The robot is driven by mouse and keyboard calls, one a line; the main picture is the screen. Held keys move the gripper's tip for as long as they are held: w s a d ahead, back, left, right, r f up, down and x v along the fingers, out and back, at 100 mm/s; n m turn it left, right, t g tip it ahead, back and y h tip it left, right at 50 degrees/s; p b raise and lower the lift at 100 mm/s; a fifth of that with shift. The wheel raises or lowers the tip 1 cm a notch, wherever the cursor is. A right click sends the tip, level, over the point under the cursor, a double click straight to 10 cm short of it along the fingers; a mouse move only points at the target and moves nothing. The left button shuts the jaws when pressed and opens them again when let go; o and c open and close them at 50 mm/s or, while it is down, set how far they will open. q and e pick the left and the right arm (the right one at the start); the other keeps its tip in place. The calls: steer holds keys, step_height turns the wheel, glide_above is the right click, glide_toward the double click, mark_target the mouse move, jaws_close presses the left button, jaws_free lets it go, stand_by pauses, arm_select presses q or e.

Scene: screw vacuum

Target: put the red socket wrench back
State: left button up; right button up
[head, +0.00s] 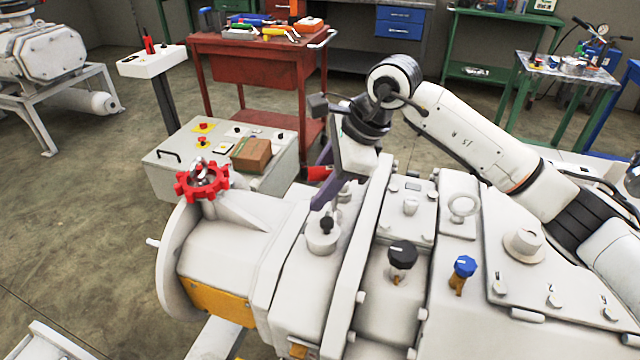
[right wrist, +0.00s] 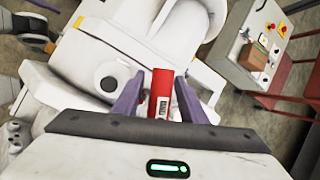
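My right gripper (head: 328,200) reaches down over the white machine from the right arm. In the right wrist view its two purple fingers (right wrist: 160,78) stand apart on either side of a red, straight-sided piece with a white label, probably the red socket wrench (right wrist: 162,92). A gap shows at the piece's left, so the fingers do not look closed on it. The lower end of the piece is hidden behind the palm edge. In the head view a short bright red piece (head: 318,173) shows just left of the gripper; I cannot tell whether it is the same thing. My left gripper is out of view.
The white machine (head: 240,240) fills the foreground, with a red handwheel (head: 188,184), a black knob (head: 402,256) and a blue knob (head: 464,267). A control box (head: 165,180) carries a brown carton (head: 251,154). A red tool cart (head: 235,45) stands behind.

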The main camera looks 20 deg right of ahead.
steer(key=v, duration=1.2)
steer(key=shift+s+r, duration=0.1)
